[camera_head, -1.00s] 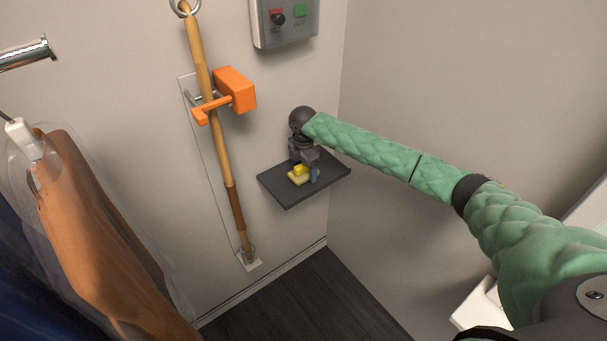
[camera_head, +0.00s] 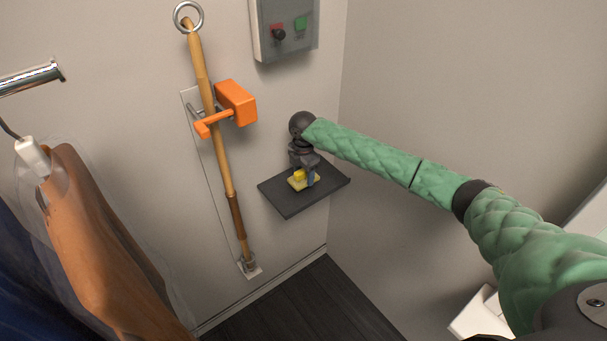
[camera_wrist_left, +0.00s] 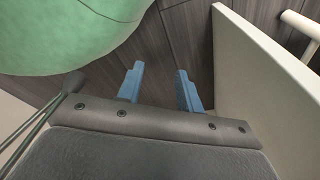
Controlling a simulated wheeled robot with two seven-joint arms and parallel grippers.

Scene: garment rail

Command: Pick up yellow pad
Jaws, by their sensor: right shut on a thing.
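The yellow pad (camera_head: 298,178) is on the small dark wall shelf (camera_head: 290,205) in the head view. It has a paler flat base and a brighter yellow raised part on top. My right gripper (camera_head: 304,177) is over the shelf, pointing down, with its blue fingers shut on the yellow pad. The gripper hides part of the pad, and I cannot tell whether the pad touches the shelf. My left gripper (camera_wrist_left: 160,90) shows only in the left wrist view. Its two blue fingers are apart with nothing between them.
A wooden pole (camera_head: 221,150) hangs on the wall left of the shelf, beside an orange bracket (camera_head: 236,103). A control box (camera_head: 285,28) with red and green buttons is above. An orange-brown garment (camera_head: 105,240) hangs at left. A pale panel (camera_wrist_left: 265,75) stands right of my left gripper.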

